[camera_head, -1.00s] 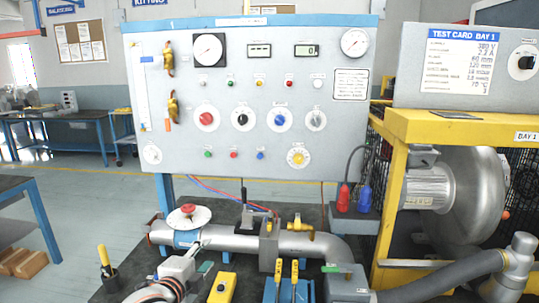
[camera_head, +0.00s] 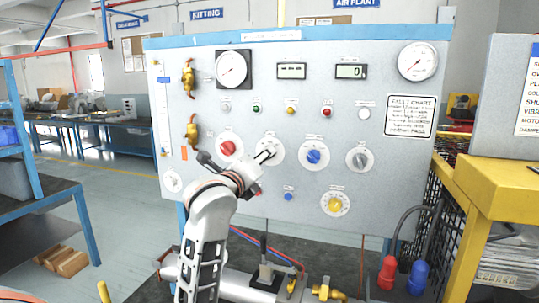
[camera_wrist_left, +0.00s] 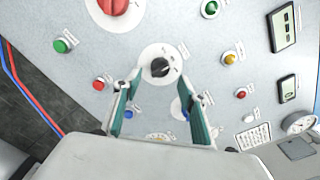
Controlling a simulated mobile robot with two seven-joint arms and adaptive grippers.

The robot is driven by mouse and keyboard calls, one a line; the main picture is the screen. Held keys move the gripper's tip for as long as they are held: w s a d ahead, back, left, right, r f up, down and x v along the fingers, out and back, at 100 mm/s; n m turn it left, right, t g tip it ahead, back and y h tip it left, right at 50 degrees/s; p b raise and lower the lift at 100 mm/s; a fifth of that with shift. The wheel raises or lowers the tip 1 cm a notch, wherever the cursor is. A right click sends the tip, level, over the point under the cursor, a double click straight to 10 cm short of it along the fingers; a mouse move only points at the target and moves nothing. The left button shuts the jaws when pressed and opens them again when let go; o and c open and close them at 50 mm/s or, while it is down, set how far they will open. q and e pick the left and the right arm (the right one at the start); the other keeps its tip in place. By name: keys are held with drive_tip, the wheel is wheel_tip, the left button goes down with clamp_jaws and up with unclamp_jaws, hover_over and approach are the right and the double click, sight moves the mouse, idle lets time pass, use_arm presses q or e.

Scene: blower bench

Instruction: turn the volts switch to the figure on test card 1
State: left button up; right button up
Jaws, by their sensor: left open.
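The panel (camera_head: 400,190) carries a row of dials: red (camera_head: 229,147), black (camera_head: 270,150), blue (camera_head: 314,156) and grey (camera_head: 359,159). A yellow dial (camera_head: 336,203) sits below. Their labels are too small to read, so I cannot tell which is the volts switch. My left gripper (camera_wrist_left: 160,88) is open and empty, facing the black knob (camera_wrist_left: 160,67), which shows just beyond and between its fingertips. Contact cannot be judged. In the head view my left arm partly covers that dial. The test card (camera_head: 529,90) is cut off at the right edge, its figures out of frame.
Green (camera_wrist_left: 63,45) and red (camera_wrist_left: 100,82) buttons sit near the black dial. A yellow stand (camera_head: 480,185) is at right, with red (camera_head: 387,272) and blue (camera_head: 417,277) plugs beside it. Pipework (camera_head: 240,284) lies below the panel.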

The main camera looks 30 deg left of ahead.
use_arm(q)
drive_tip(key=shift+x, duration=2.5)
drive_tip(key=shift+d, duration=0.1)
drive_tip(key=c, duration=1.1)
